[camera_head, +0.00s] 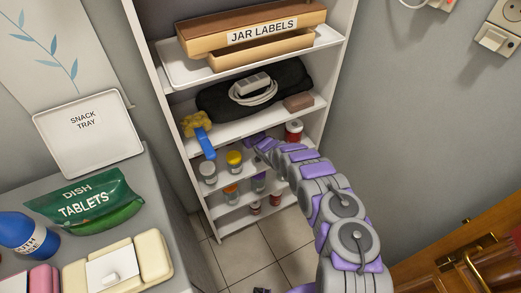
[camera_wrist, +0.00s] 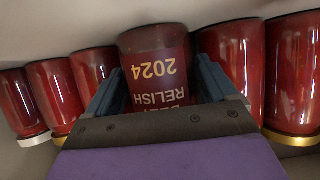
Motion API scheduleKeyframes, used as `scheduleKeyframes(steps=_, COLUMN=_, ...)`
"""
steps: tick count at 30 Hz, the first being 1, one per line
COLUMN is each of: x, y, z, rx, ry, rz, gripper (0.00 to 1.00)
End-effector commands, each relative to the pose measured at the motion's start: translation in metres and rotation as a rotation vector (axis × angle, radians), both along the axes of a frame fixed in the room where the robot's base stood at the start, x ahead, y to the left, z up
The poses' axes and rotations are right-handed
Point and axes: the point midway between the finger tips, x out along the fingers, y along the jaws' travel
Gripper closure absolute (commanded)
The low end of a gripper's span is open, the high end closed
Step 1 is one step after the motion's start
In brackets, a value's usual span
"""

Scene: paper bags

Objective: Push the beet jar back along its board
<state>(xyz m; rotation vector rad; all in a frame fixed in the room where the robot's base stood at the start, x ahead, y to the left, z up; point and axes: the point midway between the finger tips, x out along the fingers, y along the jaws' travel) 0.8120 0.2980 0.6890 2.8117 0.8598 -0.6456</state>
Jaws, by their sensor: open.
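My gripper (camera_wrist: 160,85) is open, with one blue-grey finger on each side of this jar. I cannot tell whether the fingers touch the glass. The jar's lid end is hidden behind the gripper body. In the head view, my gripper (camera_head: 256,142) reaches into the white shelf unit at jar level. I cannot make out the labelled jar there.
Other red jars stand close on both sides in the wrist view, left (camera_wrist: 93,72) and right (camera_wrist: 235,55). In the head view, a red jar (camera_head: 294,130) and a yellow-lidded jar (camera_head: 234,161) flank my arm. Shelf boards lie above and below. A blue-handled yellow brush (camera_head: 203,135) overhangs at left.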

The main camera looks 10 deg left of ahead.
Motion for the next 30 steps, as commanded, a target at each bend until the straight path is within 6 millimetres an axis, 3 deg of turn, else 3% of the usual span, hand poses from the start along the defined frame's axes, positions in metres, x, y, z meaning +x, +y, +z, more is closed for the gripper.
scheduleKeyframes(steps=11, x=-0.009, y=-0.003, z=0.005, rx=-0.002, ry=0.004, rz=0.004, gripper=0.00)
scheduleKeyframes(steps=30, x=-0.058, y=-0.039, z=0.033, rx=-0.003, ry=0.006, rz=0.000, gripper=0.00)
